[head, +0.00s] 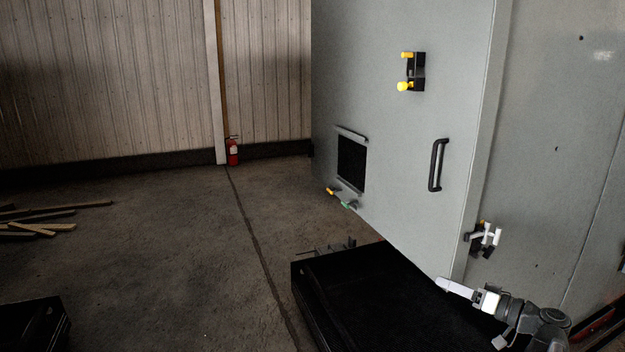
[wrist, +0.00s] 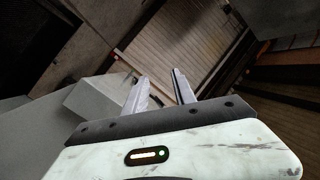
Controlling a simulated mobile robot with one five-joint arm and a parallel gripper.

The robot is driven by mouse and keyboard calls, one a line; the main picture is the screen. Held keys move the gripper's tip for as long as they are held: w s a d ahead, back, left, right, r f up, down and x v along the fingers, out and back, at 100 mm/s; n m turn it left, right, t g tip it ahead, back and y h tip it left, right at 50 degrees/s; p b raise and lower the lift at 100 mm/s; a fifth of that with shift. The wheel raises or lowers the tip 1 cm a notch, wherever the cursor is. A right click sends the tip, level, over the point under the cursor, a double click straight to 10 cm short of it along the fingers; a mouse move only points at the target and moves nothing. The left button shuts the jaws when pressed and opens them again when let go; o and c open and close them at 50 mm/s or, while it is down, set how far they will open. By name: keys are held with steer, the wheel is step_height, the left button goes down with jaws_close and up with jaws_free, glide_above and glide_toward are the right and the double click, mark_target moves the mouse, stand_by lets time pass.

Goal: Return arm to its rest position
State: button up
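My gripper (head: 457,288) is at the lower right of the head view, in front of the lower corner of the grey enclosure (head: 400,130). Its two pale fingers also show in the wrist view (wrist: 162,92), spread apart with nothing between them. I cannot tell from the head view whether the gripper touches the enclosure or how far it is from it. My arm reaches in from the lower right corner.
The enclosure carries a black handle (head: 437,165), a yellow-and-black fitting (head: 412,72), a dark vent (head: 351,163) and a white-and-black fitting (head: 486,238). A black platform (head: 375,290) lies below. A fire extinguisher (head: 232,152) stands by the wall. Planks (head: 45,222) lie left. Middle floor is clear.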

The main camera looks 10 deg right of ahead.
steer(key=w+a+f+n+g+y, duration=0.1)
steer(key=w+a+f+n+g, duration=0.15)
steer(key=a, duration=0.85)
steer(key=w+a+f+n+g, duration=0.15)
steer(key=a+f+g, duration=0.25)
steer(key=a, duration=0.7)
steer(key=s+a+f+n+g+h, duration=0.1)
steer(key=s+a+f+g, duration=0.15)
steer(key=a+f, duration=0.35)
steer(key=s+a+f+g+h, duration=0.2)
steer(key=a+f+g, duration=0.1)
steer(key=a, duration=0.5)
step_height(320, 180, down, 5)
steer(key=s+a+g+h, duration=0.1)
steer(key=s+h, duration=0.2)
steer(key=h, duration=0.1)
steer(key=s+d+f+m+h, duration=0.1)
steer(key=d+m+h, duration=0.3)
steer(key=d, duration=0.5)
steer(key=shift+s+f+m+g, duration=0.25)
steer(key=shift+f+m+g, duration=0.15)
steer(key=shift+f+m, duration=0.15)
steer(key=shift+d, duration=0.1)
